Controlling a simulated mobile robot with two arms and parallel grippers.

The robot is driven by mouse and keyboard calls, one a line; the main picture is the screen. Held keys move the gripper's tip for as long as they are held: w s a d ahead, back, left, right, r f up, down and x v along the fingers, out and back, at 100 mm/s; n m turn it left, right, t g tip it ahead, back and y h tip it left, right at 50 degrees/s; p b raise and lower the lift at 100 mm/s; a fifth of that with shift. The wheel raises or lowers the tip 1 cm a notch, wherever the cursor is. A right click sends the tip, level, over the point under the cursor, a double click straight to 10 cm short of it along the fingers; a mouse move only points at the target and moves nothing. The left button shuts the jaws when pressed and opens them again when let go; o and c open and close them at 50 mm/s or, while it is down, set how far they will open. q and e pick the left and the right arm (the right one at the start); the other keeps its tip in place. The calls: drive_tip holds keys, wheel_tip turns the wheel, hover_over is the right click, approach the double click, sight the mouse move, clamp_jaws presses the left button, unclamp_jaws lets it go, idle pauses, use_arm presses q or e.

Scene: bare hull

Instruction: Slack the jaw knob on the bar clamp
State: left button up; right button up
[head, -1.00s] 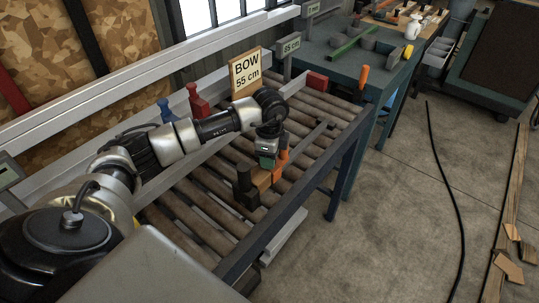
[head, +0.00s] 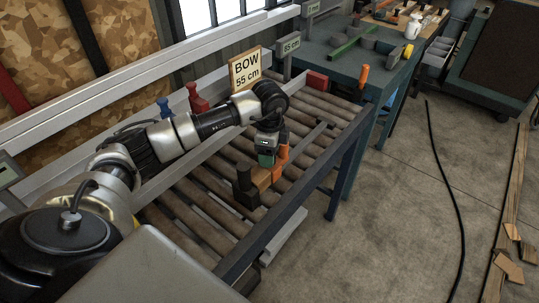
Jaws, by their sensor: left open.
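The bar clamp lies on the roller table, its grey bar (head: 314,134) running toward the back right. A dark upright jaw (head: 244,180) stands at its near end. An orange upright part (head: 283,150) stands farther along, and a tan wooden piece (head: 262,178) sits between them. My left gripper (head: 266,162) points down over the clamp, close beside the orange part; it is open. Whether it touches the clamp is unclear. The jaw knob cannot be made out; the gripper covers part of the clamp. My right gripper is out of view.
The roller table (head: 276,238) has a dark blue front rail. A sign reading BOW 55 cm (head: 245,72), a red block (head: 317,80) and red and blue fixtures (head: 197,100) stand along its back. A green workbench (head: 345,66) with an orange-handled tool (head: 363,75) adjoins it.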

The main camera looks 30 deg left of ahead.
use_arm(q)
wheel_tip(320, 180, up, 9)
drive_tip(key=b, duration=0.1)
drive_tip(key=shift+r, duration=0.15)
idle(0.5)
